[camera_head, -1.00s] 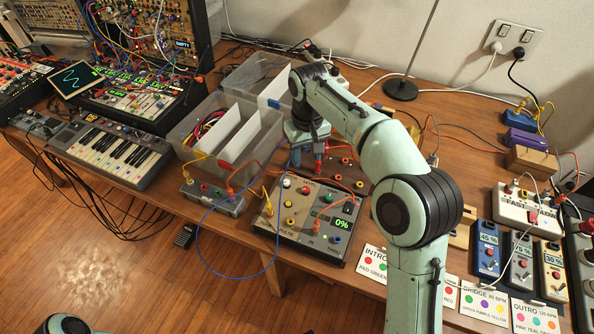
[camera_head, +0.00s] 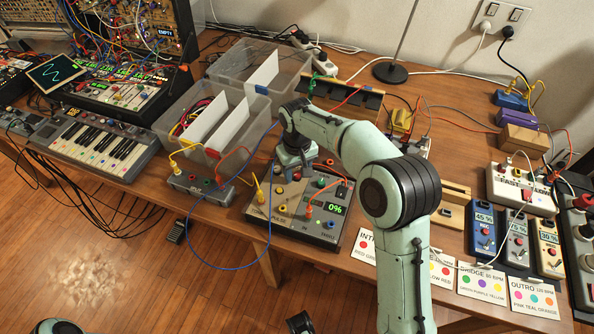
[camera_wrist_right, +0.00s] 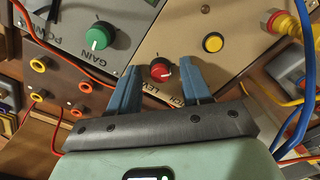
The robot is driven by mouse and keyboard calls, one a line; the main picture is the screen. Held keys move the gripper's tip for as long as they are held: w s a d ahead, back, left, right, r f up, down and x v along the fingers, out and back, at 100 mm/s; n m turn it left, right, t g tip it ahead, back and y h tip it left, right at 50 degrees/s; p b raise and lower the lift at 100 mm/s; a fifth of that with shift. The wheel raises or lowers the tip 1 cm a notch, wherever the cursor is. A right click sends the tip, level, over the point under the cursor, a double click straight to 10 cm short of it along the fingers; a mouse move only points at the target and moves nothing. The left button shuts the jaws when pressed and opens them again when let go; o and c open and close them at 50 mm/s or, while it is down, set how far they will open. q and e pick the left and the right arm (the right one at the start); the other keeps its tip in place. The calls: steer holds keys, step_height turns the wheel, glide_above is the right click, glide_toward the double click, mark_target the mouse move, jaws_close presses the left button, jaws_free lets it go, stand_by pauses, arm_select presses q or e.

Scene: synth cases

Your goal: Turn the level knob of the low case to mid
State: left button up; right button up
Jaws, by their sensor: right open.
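The low case (camera_head: 262,222) stands near the table's front edge, with a display (camera_head: 335,209) reading 0%. In the right wrist view its level knob (camera_wrist_right: 161,70) is red with a pale mark, on a beige panel (camera_wrist_right: 185,25). My right gripper (camera_wrist_right: 159,68) is open, with one blue finger on each side of this knob. I cannot tell whether the fingers touch it. In the head view my right gripper (camera_head: 293,165) is low over the case's back part, and it and the arm hide some of the panel.
A green gain knob (camera_wrist_right: 98,38) and a yellow button (camera_wrist_right: 212,43) are close to the fingers. Orange, yellow and blue cables run around the case. A clear bin (camera_head: 270,125) stands behind left, a small grey box (camera_head: 200,188) at left, and cards (camera_head: 483,279) at right.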

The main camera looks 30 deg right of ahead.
steer(key=shift+c, duration=0.3)
jaws_close()
